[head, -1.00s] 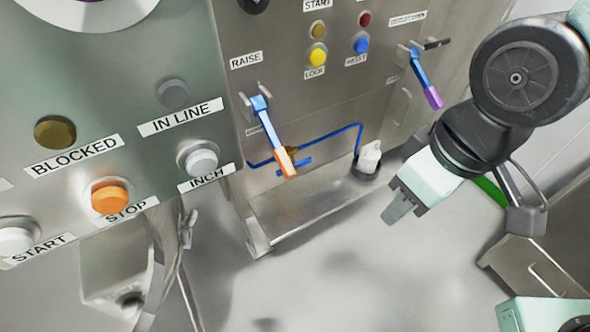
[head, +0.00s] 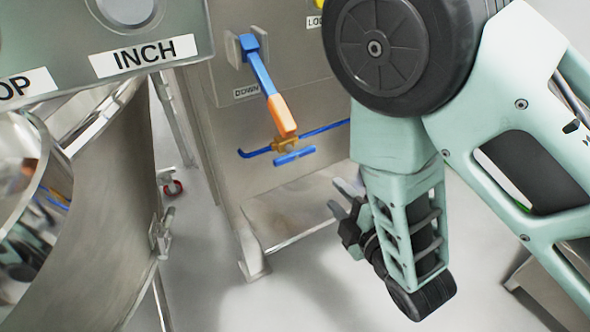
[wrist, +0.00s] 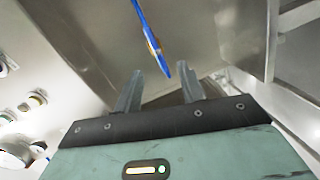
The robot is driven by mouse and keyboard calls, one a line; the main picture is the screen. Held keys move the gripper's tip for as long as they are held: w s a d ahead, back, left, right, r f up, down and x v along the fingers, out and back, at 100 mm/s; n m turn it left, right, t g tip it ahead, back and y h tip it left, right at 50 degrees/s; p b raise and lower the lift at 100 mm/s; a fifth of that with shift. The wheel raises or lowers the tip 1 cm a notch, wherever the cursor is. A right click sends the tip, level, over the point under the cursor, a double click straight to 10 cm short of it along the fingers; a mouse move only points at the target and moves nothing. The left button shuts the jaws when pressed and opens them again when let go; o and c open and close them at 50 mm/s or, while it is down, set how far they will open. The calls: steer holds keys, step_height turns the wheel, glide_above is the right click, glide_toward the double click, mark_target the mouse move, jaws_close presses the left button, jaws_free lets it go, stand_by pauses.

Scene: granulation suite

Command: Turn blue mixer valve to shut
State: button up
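The blue valve handle (head: 294,156) sits on a brass body (head: 284,144) on a thin blue pipe (head: 330,127), low on the steel cabinet front. The handle lies roughly along the pipe. My gripper (head: 338,200) is to the right of the valve and a little lower in the head view, apart from it. In the wrist view, my gripper (wrist: 160,84) has its two fingers spread with nothing between them touching. Blue and brass valve parts (wrist: 152,44) show beyond the fingertips there; I cannot tell pipe from handle.
A blue lever with an orange grip (head: 270,87) hangs just above the valve, by the DOWN label. A steel ledge (head: 300,210) juts out below. A steel vessel (head: 110,190) and button panel (head: 175,30) stand at the left. Floor between is clear.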

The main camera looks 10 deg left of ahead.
mark_target(296, 157)
steer(key=w+a+n+b, duration=0.1)
steer(key=w+a+b, duration=0.2)
steer(key=w, duration=0.1)
steer(key=w+a+n+y+b, duration=0.1)
steer(key=w+a+b, duration=0.1)
steer(key=w+a, duration=0.2)
steer(key=w+a+f+y+b, duration=0.1)
steer(key=w+a+b, duration=0.2)
steer(key=w, duration=0.1)
steer(key=shift+w+a+n+t+b, duration=0.15)
steer(key=shift+w+n+t+b, duration=0.15)
steer(key=shift+n+t+b, duration=0.1)
stand_by(0.3)
jaws_close()
